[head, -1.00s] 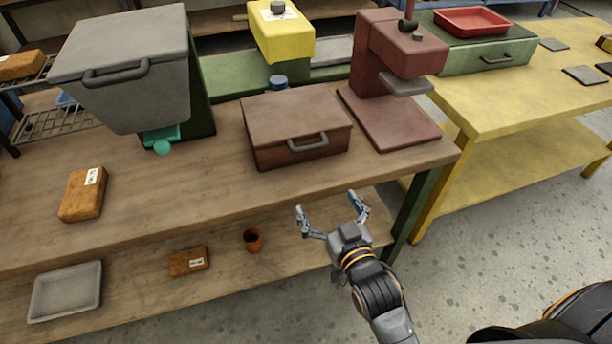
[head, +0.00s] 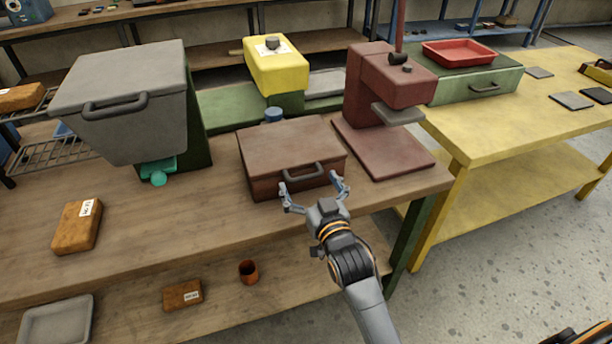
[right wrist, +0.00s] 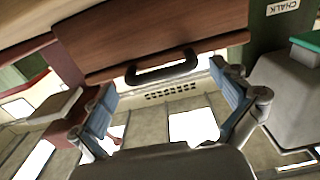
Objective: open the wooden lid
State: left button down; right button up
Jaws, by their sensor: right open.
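The wooden lid (head: 288,146) is the brown top of a wooden box (head: 262,186) on the brown workbench. It lies shut and flat. A dark grey handle (head: 304,172) is on the front side. In the right wrist view the handle (right wrist: 163,68) shows just ahead of the fingers, against a brown wooden panel (right wrist: 150,40). My right gripper (head: 311,184) is open and empty at the box's front. Its two fingertips stand wide apart, one to each side of the handle. I cannot tell whether they touch the box. My left gripper is out of view.
A grey lidded bin (head: 130,100) stands left on the bench (head: 150,210). A dark red press (head: 385,150) stands close right of the box. An orange block (head: 78,227) lies front left. A yellow table (head: 500,130) is at right.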

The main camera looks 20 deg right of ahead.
jog(key=shift+w, duration=0.9)
jog(key=shift+c, duration=0.2)
